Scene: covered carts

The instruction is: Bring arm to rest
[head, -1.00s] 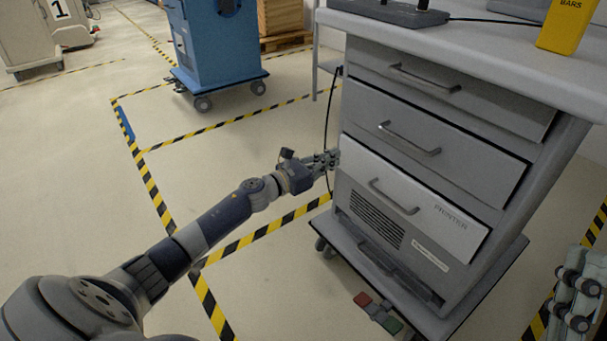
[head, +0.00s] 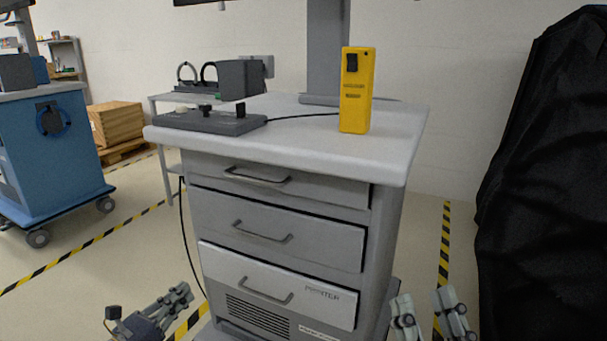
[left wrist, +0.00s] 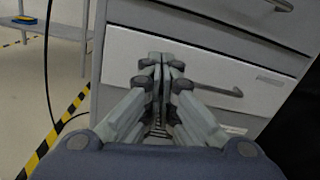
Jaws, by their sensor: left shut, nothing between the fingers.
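My left gripper (head: 183,290) is shut and empty, low at the left of the grey drawer cart (head: 408,150) in the head view. In the left wrist view its fingers (left wrist: 161,58) are together in front of the white drawer (left wrist: 122,62) labelled PRINTER, which also shows in the head view (head: 225,264). I cannot tell how large the gap to the drawer is. My right gripper (head: 430,298) stands at the cart's lower right with its fingers spread apart and nothing visible between them.
The cart top holds a yellow device (head: 355,100) and a dark grey control box (head: 210,122). A black cable (head: 184,225) hangs at the cart's left. A black covered cart (head: 545,180) stands at the right, a blue cart (head: 50,150) at the left.

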